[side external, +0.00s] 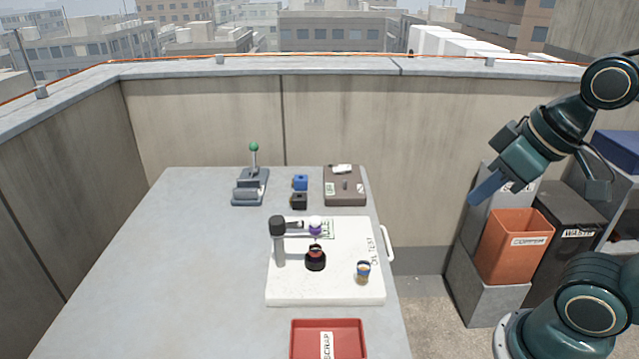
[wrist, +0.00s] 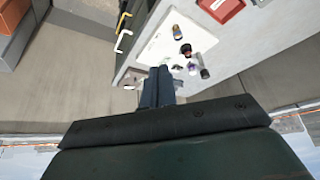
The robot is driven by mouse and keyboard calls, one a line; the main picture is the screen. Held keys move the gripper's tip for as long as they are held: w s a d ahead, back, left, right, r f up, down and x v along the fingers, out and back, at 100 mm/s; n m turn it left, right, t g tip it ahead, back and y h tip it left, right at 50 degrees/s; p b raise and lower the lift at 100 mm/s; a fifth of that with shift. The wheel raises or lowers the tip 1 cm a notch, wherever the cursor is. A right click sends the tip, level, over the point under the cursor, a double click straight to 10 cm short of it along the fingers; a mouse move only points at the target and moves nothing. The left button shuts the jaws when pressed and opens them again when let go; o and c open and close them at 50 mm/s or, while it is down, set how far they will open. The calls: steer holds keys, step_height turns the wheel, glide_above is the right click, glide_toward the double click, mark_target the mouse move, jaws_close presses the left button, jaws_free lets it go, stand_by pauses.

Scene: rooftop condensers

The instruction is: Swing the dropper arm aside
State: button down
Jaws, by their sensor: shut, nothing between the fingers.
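The dropper arm (side external: 293,223) stands on a grey post at the left of the white oil test board (side external: 325,287). It reaches right, and its white and purple dropper (side external: 316,226) hangs above or just behind a black cup with a reddish top (side external: 315,259). A small vial with a blue and yellow band (side external: 363,270) stands at the board's right. The board also shows in the wrist view (wrist: 160,45). My gripper (side external: 474,199) is shut and empty, in the air to the right of the table, well apart from the dropper arm. It shows in the wrist view (wrist: 157,88).
A red scrap tray (side external: 298,340) lies at the table's front. A green-knobbed lever press (side external: 250,188), blue and black blocks (side external: 300,182) and a brown case (side external: 345,190) stand behind the board. Orange copper (side external: 512,248) and black waste bins (side external: 562,240) are at right. The table's left side is clear.

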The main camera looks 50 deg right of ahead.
steer(key=c, duration=1.5)
jaws_free()
steer(key=shift+w+r, duration=0.1)
steer(key=o, duration=0.4)
steer(key=shift+w+r, duration=0.15)
steer(key=shift+w, duration=0.05)
steer(key=shift+o, duration=0.2)
steer(key=w+a+r+n+g, duration=0.1)
steer(key=w+a+r, duration=0.1)
steer(key=w+r, duration=0.2)
steer(key=w, duration=0.3)
steer(key=shift+w+n+g, duration=0.3)
steer(key=shift+w+n, duration=0.1)
steer(key=n+g, duration=0.4)
steer(key=n, duration=0.1)
glide_above(276, 219)
step_height(276, 219, down, 5)
steer(key=shift+a+f, duration=0.1)
steer(key=shift+f, duration=0.1)
step_height(276, 219, down, 14)
steer(key=shift+r, duration=0.15)
